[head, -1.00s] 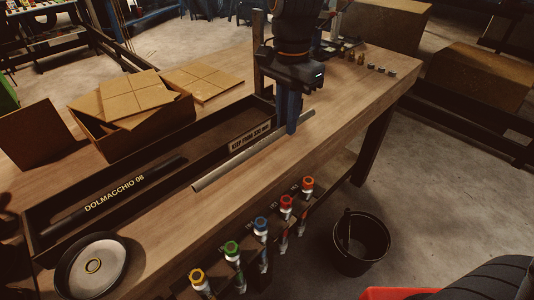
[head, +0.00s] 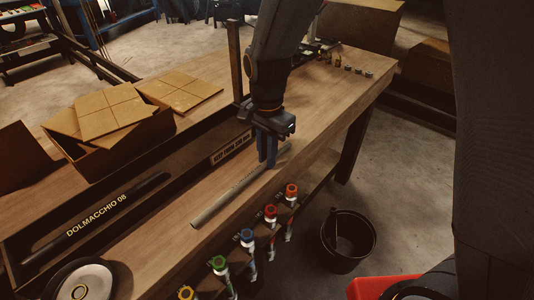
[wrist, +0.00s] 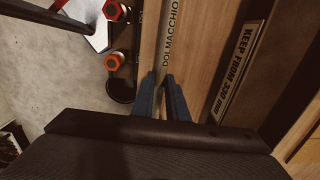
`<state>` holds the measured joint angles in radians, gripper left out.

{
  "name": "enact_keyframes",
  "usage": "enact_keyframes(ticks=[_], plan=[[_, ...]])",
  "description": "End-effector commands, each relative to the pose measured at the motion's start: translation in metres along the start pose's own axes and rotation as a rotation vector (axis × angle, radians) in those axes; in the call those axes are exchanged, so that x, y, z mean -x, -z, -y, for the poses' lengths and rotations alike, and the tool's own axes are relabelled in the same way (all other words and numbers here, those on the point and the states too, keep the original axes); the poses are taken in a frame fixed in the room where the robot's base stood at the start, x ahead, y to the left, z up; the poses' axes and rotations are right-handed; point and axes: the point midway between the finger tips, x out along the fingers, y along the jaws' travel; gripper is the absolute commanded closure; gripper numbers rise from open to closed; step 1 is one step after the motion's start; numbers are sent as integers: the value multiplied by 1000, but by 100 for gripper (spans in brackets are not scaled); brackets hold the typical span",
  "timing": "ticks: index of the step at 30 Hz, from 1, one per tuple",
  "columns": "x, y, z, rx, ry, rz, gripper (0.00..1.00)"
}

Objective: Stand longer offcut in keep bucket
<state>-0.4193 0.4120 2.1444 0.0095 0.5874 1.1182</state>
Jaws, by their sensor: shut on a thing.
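My gripper (head: 268,163) is shut on a pale grey tube (head: 225,203) near its far end. The tube slants over the front strip of the bench, its near end toward the lower left. I cannot tell how far it is off the wood. In the wrist view, the gripper (wrist: 165,92) points at a pale length marked DOLMACCHIO (wrist: 168,40) between the fingers. A black bucket (head: 348,258) stands on the floor right of the bench, with a thin dark upright piece in it.
The trough wall carries a "KEEP FROM 330 MM" label (head: 231,149). A cardboard box (head: 110,145) and a round dish (head: 85,282) are at left. The floor around the bucket is mostly clear.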

Motion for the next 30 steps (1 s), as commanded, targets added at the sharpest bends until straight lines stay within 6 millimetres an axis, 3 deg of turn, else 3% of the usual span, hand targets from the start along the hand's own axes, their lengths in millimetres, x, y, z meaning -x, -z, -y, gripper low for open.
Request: enact_keyframes(ticks=[9,10,13,23,30], plan=[[-2,0,0,0,0,0,100],[-2,0,0,0,0,0,83],[-2,0,0,0,0,0,68],[0,0,0,0,1,0,68],[25,1,2,0,5,-3,68]])
